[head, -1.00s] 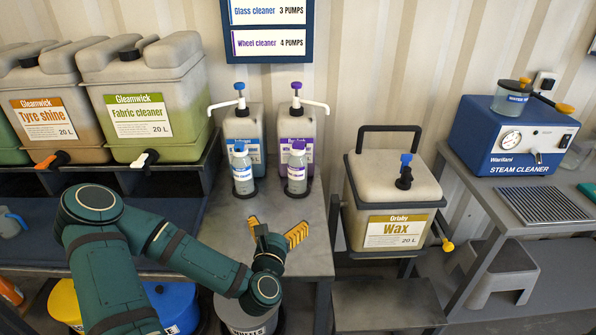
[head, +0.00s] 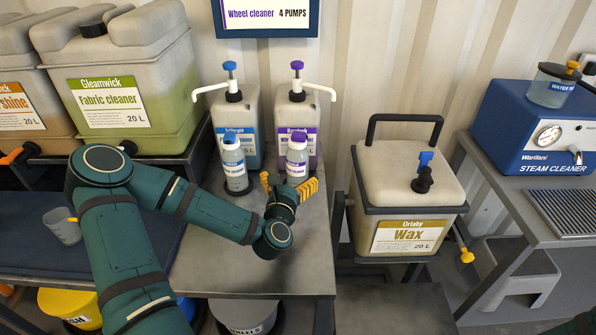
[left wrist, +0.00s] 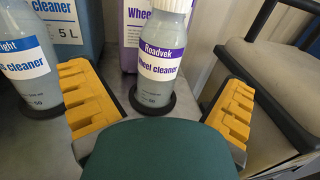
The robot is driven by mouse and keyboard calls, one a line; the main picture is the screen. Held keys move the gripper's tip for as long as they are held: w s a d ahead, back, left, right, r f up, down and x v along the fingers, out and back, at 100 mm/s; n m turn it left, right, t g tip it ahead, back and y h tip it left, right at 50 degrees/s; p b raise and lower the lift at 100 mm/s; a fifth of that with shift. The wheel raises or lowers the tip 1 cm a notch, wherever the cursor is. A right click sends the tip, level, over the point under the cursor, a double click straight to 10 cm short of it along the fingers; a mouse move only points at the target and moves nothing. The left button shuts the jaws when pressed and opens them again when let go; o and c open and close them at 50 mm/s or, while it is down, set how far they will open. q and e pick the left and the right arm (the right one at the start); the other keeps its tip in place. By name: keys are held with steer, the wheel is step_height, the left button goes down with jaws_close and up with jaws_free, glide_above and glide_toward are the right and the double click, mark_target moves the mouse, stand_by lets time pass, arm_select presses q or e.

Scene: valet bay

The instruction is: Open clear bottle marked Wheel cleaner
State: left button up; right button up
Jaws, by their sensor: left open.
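The clear bottle marked Wheel cleaner (head: 297,160) stands upright on a dark round base on the grey metal bench, with a purple cap in the head view. In the left wrist view the bottle (left wrist: 161,60) reads "Roadvek Wheel cleaner"; its cap is out of frame. My left gripper (head: 289,187) is open, its yellow fingers just in front of the bottle. In the left wrist view the bottle stands beyond and between the spread fingers (left wrist: 160,108), with nothing gripped. My right gripper does not show.
A blue-capped bottle (head: 233,166) stands close on the left. A blue-label pump jug (head: 237,122) and purple-label pump jug (head: 299,115) stand behind. The Wax container (head: 404,195) is to the right. The bench front (head: 260,280) is clear.

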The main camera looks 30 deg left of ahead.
mark_target(297, 134)
arm_select(q)
steer(key=x, duration=0.3)
steer(key=shift+w+a+r, duration=0.1)
steer(key=shift+w, duration=0.05)
steer(key=x, duration=0.3)
steer(key=b+x, duration=0.1)
steer(key=shift+w+f, duration=0.35)
steer(key=shift+w, duration=0.45)
steer(key=shift+r, duration=0.1)
steer(key=c, duration=1.3)
step_height(297, 134, up, 10)
steer(key=shift+p, duration=1.25)
